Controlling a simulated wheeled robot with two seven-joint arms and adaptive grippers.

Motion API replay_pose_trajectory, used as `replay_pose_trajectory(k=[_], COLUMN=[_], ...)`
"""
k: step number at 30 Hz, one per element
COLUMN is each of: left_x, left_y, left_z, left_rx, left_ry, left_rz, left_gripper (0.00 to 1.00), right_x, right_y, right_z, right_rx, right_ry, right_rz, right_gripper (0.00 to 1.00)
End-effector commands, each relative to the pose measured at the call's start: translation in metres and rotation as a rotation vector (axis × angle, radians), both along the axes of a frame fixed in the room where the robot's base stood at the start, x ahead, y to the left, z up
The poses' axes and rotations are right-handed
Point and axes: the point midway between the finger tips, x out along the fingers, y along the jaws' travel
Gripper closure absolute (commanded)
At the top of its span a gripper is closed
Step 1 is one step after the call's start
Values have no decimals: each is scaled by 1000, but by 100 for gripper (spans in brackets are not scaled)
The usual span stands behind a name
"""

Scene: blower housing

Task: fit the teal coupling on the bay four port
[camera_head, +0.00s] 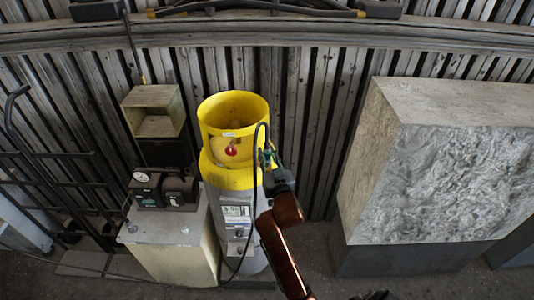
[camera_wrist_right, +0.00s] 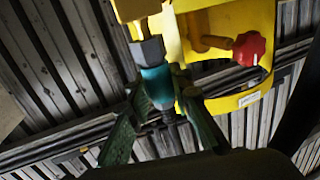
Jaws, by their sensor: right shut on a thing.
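The teal coupling (camera_wrist_right: 157,85) is between the green fingers of my right gripper (camera_wrist_right: 160,92) in the right wrist view. A dark grey hex collar (camera_wrist_right: 149,52) sits at its upper end, in line with a brass-coloured fitting (camera_wrist_right: 136,9) at the top edge. Collar and fitting appear to meet; I cannot tell whether they are joined. In the head view my right gripper (camera_head: 268,160) is beside the yellow collar (camera_head: 222,113) of a tall grey cylinder (camera_head: 238,215), and largely hides the coupling. No bay number is readable. My left gripper is not in view.
A red knob (camera_wrist_right: 249,48) is close to the right of the coupling. A black hose (camera_head: 254,185) loops down past the cylinder. A pale cabinet (camera_head: 170,252) with a gauge unit (camera_head: 148,187) stands left; a large stone block (camera_head: 455,180) stands right.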

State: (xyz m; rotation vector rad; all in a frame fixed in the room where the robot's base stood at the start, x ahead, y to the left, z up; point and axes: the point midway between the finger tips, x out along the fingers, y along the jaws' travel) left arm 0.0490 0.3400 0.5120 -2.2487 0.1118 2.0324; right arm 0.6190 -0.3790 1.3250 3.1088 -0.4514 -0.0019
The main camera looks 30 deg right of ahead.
Motion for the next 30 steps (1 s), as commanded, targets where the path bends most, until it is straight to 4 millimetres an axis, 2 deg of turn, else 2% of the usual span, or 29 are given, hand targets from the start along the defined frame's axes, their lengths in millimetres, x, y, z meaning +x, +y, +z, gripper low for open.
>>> replay_pose_trajectory(k=[21,22,30], left_x=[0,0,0], left_y=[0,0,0], left_z=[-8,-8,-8], left_rx=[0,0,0], left_ry=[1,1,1], left_rz=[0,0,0], left_gripper=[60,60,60], right_x=[0,0,0], right_y=[0,0,0], right_z=[-16,-16,-16], right_rx=[0,0,0], right_ry=[-2,-2,-1], right_rz=[0,0,0], right_gripper=[100,78,60])
